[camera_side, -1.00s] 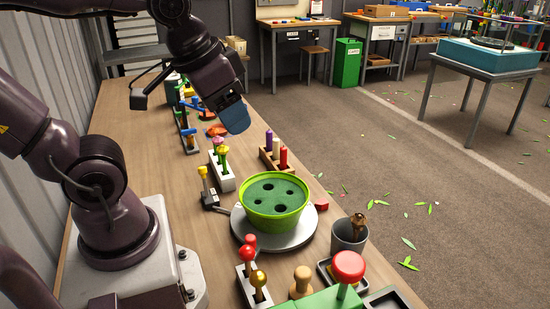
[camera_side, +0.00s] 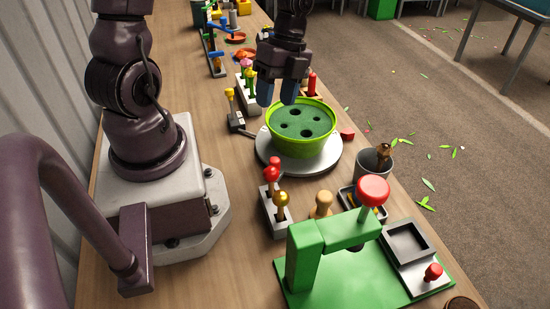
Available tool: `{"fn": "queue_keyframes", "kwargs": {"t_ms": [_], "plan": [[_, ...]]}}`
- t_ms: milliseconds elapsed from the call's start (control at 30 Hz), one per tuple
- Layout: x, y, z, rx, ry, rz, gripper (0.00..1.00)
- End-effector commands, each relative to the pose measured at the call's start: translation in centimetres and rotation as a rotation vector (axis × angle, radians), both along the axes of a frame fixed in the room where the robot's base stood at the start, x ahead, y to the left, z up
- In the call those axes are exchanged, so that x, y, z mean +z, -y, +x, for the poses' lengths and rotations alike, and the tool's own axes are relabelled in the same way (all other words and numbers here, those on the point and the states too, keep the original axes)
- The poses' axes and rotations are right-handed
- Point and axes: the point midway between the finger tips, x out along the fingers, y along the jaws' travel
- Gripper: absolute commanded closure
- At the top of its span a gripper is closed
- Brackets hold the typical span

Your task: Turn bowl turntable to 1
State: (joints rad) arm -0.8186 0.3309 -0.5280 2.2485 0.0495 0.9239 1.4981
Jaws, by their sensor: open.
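A green bowl (camera_side: 301,147) with a dark green top and several round holes sits on the grey round turntable (camera_side: 269,158) near the middle of the bench. A small red piece (camera_side: 347,134) shows at the turntable's right edge. A small black device with a yellow-topped lever (camera_side: 231,103) stands at the turntable's left. My gripper (camera_side: 277,94) points down at the far rim of the bowl, with its two blue fingers apart and nothing seen between them. I cannot tell whether the fingers touch the rim. The turntable's far side is hidden behind the bowl.
A green press with a red knob (camera_side: 373,190) stands at the front. A rack with red and gold knobs (camera_side: 275,205) is left of it, and a grey cup (camera_side: 374,158) is right of the turntable. A white rack with colored pegs (camera_side: 248,92) stands behind.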

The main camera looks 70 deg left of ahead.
Motion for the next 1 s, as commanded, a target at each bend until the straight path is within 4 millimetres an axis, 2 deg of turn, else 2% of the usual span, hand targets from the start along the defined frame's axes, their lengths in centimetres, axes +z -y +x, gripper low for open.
{"fn": "queue_keyframes", "kwargs": {"t_ms": [100,200,300,400,500,667,767,1000], "plan": [[-1.1,0.6,0.7,-0.318,0.063,-0.155,0.5],[-1.3,1.1,1.4,-0.587,0.136,-0.245,0.5],[-1.0,1.2,1.8,-0.799,0.197,-0.293,0.5],[-1.0,1.1,1.8,-0.938,0.231,-0.329,0.5],[-1.0,1.1,1.8,-1.013,0.249,-0.35,0.5],[-2.0,1.4,1.4,-1.041,0.254,-0.359,0.5],[-3.4,1.9,0.9,-1.039,0.252,-0.363,0.5],[-8.2,3.3,-0.5,-1.04,0.25,-0.364,0.5]]}}
